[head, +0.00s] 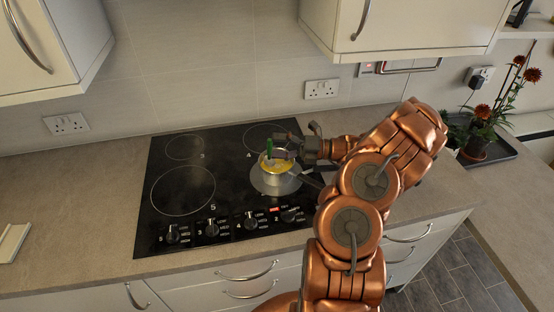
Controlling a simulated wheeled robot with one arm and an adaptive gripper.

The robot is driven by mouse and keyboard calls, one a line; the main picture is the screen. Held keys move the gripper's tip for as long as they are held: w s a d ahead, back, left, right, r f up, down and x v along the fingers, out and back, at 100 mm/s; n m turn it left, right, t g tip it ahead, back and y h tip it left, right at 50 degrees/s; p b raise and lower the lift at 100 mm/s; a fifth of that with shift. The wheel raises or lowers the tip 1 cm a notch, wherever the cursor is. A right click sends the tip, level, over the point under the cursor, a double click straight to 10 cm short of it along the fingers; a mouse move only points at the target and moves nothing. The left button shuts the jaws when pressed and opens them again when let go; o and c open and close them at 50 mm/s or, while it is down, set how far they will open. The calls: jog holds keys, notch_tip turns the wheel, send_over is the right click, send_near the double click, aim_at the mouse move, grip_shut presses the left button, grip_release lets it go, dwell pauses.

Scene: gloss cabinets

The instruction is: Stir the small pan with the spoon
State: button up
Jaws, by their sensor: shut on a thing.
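The small pan (277,182) is a silvery pan on the right side of the black hob. Yellow contents (281,168) show inside it, and its dark handle points right, partly behind my arm. My gripper (274,154) is over the pan, shut on the spoon's handle.
The black hob (183,228) has knobs along its front, and its left rings are bare. Wall cabinets (400,28) hang above the worktop. A potted plant (484,130) stands on a dark tray at the right. The worktop left of the hob (90,195) is mostly clear.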

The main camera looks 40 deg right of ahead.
jog(key=shift+s+d, duration=0.2)
jog(key=shift+s, duration=0.9)
jog(key=shift+s+d, duration=0.15)
jog(key=shift+s, duration=0.95)
jog(key=shift+w+d, duration=0.9)
jog(key=shift+w, duration=1.45)
notch_tip(320, 180, up, 9)
jog(key=s, duration=0.2)
jog(key=shift+s+a+f, duration=0.15)
jog(key=shift+a+f, duration=0.05)
jog(key=shift+a, duration=0.25)
